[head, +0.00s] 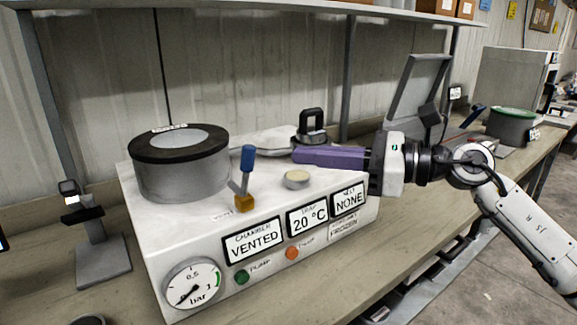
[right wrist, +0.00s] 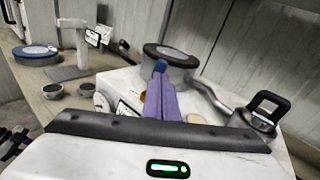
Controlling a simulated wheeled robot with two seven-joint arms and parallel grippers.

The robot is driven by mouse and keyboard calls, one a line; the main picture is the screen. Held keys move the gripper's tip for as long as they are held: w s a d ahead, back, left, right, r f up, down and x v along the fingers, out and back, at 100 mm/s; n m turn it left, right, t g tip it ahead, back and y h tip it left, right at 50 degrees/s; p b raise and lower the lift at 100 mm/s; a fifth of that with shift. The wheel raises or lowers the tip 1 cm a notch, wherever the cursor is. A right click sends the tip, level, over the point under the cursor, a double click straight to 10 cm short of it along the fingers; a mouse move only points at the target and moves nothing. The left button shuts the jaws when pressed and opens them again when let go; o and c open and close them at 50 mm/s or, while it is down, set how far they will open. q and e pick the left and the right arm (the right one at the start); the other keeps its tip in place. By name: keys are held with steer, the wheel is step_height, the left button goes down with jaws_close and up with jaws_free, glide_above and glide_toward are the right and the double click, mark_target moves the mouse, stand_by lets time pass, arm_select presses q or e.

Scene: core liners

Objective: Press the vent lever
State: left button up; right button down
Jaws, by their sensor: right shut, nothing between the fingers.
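The vent lever has a blue handle (head: 248,158) on a brass-coloured base (head: 245,203) and stands on top of the white machine (head: 150,240), leaning slightly. My right gripper (head: 296,155) has purple fingers that are shut and empty. In the head view its fingertips are to the right of the blue handle, with a visible gap. In the right wrist view the purple fingers (right wrist: 161,82) point toward the blue lever tip (right wrist: 160,66) and hide the lever's lower part. I cannot tell the exact distance. The chamber display (head: 253,240) reads VENTED. My left gripper is not in view.
A grey cylindrical chamber with a black lid (head: 180,145) stands left of the lever. A round cream button (head: 297,178) and a black-handled cap (head: 311,128) are near the fingers. The pressure gauge (head: 192,285) is on the front. A phone stand (head: 95,240) is on the left.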

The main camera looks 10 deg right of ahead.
steer(key=b+v, duration=0.1)
steer(key=v, duration=0.5)
steer(key=shift+d+b, duration=0.25)
steer(key=shift+b, duration=0.05)
steer(key=shift+s, duration=0.1)
